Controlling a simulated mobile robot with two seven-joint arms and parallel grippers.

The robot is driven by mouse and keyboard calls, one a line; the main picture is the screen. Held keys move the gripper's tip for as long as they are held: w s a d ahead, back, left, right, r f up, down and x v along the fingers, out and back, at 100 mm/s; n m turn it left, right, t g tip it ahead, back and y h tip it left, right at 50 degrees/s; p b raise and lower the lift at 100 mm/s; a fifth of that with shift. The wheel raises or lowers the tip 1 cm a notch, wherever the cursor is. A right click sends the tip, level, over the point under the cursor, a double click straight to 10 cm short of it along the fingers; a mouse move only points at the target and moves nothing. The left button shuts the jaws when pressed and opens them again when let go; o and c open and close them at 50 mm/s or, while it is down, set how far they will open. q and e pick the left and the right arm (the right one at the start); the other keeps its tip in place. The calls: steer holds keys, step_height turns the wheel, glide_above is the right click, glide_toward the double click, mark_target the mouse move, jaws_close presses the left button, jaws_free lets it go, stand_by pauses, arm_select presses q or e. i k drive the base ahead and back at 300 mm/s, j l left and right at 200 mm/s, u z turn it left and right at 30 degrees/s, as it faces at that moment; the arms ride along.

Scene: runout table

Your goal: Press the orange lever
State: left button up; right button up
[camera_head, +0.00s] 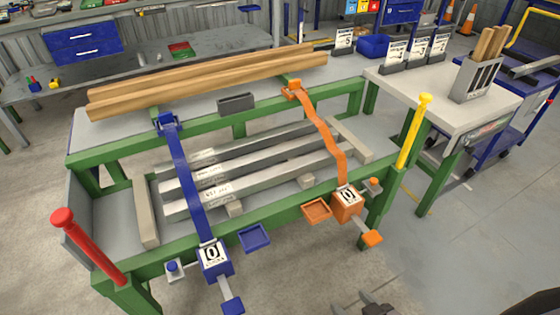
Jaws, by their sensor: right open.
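The orange unit stands at the right front of the green-framed runout table (290,195). Its orange box (347,205) has a white label reading 0. An orange paddle (371,238), which looks like the lever, sticks out on a short grey stem from the box's lower right. A smaller orange knob (374,182) sits right of the box, and a shallow orange tray (317,210) left of it. My right gripper (376,307) shows only in part at the bottom edge, dark, open, below the paddle and apart from it. My left gripper is out of view.
A matching blue box (214,260) with a blue paddle (233,306) is to the left. A red-topped post (88,245) and a yellow post (414,131) flank the table. Wooden beams (210,80) lie at the back. Floor right of the orange paddle is clear.

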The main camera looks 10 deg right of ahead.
mark_target(372, 238)
steer(key=z, duration=1.15)
